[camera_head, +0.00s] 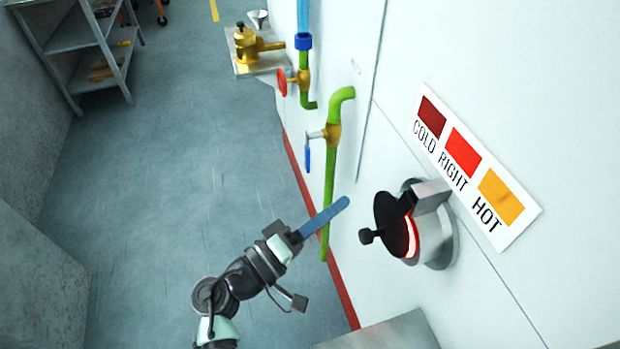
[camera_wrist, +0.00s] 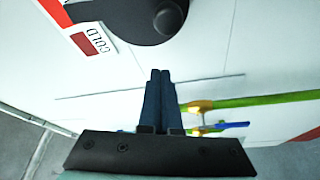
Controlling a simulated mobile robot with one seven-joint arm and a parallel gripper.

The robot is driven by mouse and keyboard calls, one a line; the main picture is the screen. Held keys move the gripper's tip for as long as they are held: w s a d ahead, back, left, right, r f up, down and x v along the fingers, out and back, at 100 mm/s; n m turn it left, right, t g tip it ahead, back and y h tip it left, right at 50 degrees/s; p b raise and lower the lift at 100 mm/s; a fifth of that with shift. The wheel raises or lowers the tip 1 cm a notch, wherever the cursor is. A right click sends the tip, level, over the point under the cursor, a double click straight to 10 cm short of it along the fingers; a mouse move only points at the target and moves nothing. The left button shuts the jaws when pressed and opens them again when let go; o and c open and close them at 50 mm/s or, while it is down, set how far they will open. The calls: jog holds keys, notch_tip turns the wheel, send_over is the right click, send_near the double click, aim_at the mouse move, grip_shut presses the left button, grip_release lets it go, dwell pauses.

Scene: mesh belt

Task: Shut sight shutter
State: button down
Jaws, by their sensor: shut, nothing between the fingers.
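The sight shutter (camera_head: 391,222) is a black disc with a black knob (camera_head: 367,236) on its lower left side. It hangs in front of a round metal sight port (camera_head: 442,240) on the white wall. It covers only part of the port, and a glowing red-white crescent (camera_head: 411,237) shows at its right edge. In the wrist view the black shutter (camera_wrist: 125,18) is at the top, just beyond the fingertips. My gripper (camera_head: 343,203) has blue fingers, shut and empty, to the left of the shutter and apart from it. The fingers also show closed in the wrist view (camera_wrist: 160,75).
A sign (camera_head: 470,165) reading COLD, RIGHT, HOT is above and right of the port. Green pipes (camera_head: 331,180) with a blue-handled valve (camera_head: 308,158) and a red-handled valve (camera_head: 283,82) run along the wall behind my gripper. A metal ledge (camera_head: 390,335) is below the port.

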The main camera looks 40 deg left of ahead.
aim_at(361, 236)
jog(key=shift+s+d+f+p, duration=0.2)
jog(key=shift+d, duration=0.35)
jog(key=shift+s+d+f+p, duration=0.15)
jog(key=shift+d+f+p, duration=0.05)
jog(key=shift+d, duration=0.4)
jog(key=shift+s+d+f+p, duration=0.2)
jog(key=shift+d, duration=0.35)
jog(key=shift+s+d+n+g+y+p, duration=0.3)
jog(key=shift+s+d+n+g+p, duration=0.15)
jog(key=shift+d+n+p, duration=0.55)
jog(key=shift+s+f+n, duration=0.3)
jog(key=shift+w+a, duration=0.1)
